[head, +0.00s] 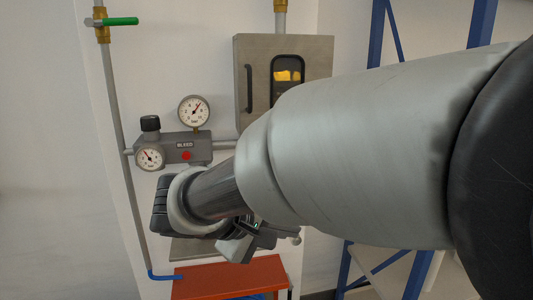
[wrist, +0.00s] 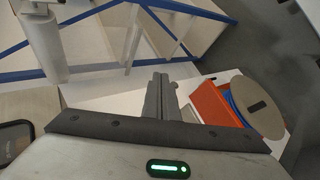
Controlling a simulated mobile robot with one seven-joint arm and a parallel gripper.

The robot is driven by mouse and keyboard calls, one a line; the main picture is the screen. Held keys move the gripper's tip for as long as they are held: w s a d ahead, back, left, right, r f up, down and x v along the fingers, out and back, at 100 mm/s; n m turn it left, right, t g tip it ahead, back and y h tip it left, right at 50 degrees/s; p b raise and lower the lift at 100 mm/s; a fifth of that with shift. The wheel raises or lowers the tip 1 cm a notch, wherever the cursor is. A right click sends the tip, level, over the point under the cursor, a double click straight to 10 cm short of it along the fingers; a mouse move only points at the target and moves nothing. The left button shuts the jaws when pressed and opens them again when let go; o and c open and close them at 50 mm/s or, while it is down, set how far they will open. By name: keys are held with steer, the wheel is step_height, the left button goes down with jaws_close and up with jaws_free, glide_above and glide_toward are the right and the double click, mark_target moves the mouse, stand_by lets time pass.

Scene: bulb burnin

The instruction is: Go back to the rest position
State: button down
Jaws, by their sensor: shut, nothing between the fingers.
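My gripper (wrist: 160,98) shows in the wrist view with its two dark fingers together and nothing between them. It points past a white surface with blue shelf framing beyond. In the head view my arm reaches in from the right, and its wrist is in front of the wall panel, below the gauges. My fingers are mostly hidden in the head view.
A blue-framed shelf (head: 481,25) stands at right.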

steer(key=s+d+f+m+g+y, duration=0.2)
steer(key=s+d+m+y, duration=0.75)
steer(key=s, duration=0.65)
step_height(320, 180, up, 22)
steer(key=d+n+h+p, duration=0.1)
steer(key=p, duration=2.1)
steer(key=shift+r+h, duration=0.15)
steer(key=shift+h, duration=0.2)
